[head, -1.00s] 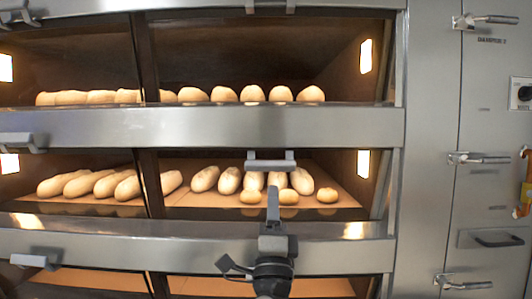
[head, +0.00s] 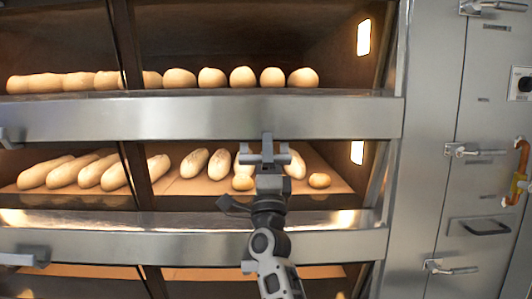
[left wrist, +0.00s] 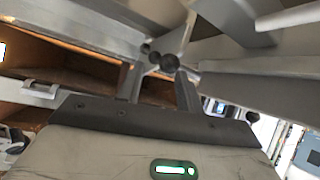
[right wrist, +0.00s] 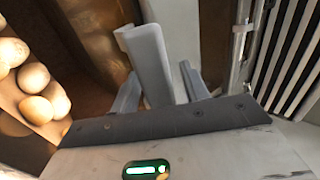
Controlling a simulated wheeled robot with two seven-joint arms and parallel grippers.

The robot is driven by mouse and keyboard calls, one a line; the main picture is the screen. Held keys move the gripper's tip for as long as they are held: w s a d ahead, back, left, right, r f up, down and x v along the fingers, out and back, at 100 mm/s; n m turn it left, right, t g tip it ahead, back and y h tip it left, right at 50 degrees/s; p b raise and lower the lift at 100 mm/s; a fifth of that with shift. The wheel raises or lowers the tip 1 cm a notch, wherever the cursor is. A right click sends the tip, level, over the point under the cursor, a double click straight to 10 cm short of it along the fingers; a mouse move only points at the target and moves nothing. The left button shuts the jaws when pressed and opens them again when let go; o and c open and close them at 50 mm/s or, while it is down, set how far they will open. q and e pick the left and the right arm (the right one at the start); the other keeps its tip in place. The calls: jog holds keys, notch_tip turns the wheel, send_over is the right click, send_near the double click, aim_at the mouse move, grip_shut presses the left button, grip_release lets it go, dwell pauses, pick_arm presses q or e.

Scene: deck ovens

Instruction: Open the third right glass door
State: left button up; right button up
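The right glass door (head: 215,195) of the middle visible deck is shut, with loaves behind it; which number it is in the stack I cannot tell. Its grey bar handle (head: 250,158) is at the door's top edge. My right gripper (head: 268,150) is at this handle. In the right wrist view, the handle (right wrist: 148,60) lies between the fingers of the gripper (right wrist: 160,88), which stand apart with gaps beside it. My left gripper (left wrist: 160,88) is open and empty in the left wrist view, and is outside the head view.
Other decks with bread rolls (head: 243,77) lie above, and another handle (head: 25,257) is at lower left. Steel cabinet doors with latches (head: 461,150) and an orange handle (head: 520,172) stand at right. Steel bars (left wrist: 235,15) are close to the left gripper.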

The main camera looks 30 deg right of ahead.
grip_shut()
jog(key=shift+r+p, duration=0.35)
jog(key=shift+p, duration=0.75)
jog(key=shift+r+g+p, duration=0.15)
jog(key=shift+g+p, duration=0.15)
jog(key=shift+p, duration=0.55)
jog(key=shift+s+a+y+p, duration=0.1)
jog(key=shift+y+p, duration=0.2)
jog(key=shift+p, duration=0.3)
jog(key=shift+g+p, duration=0.3)
jog(key=shift+p, duration=0.3)
pick_arm(q)
jog(key=shift+s+a+r+m+g+y, duration=0.15)
jog(key=shift+s+a+r+m, duration=0.1)
jog(key=shift+r, duration=0.35)
jog(key=shift+s+a+r+m+g+y, duration=0.15)
jog(key=shift+s+a+r, duration=0.1)
jog(key=shift+r, duration=0.35)
pick_arm(e)
jog(key=shift+f+y, duration=0.2)
jog(key=shift+y, duration=0.1)
pick_arm(q)
jog(key=shift+f, duration=0.2)
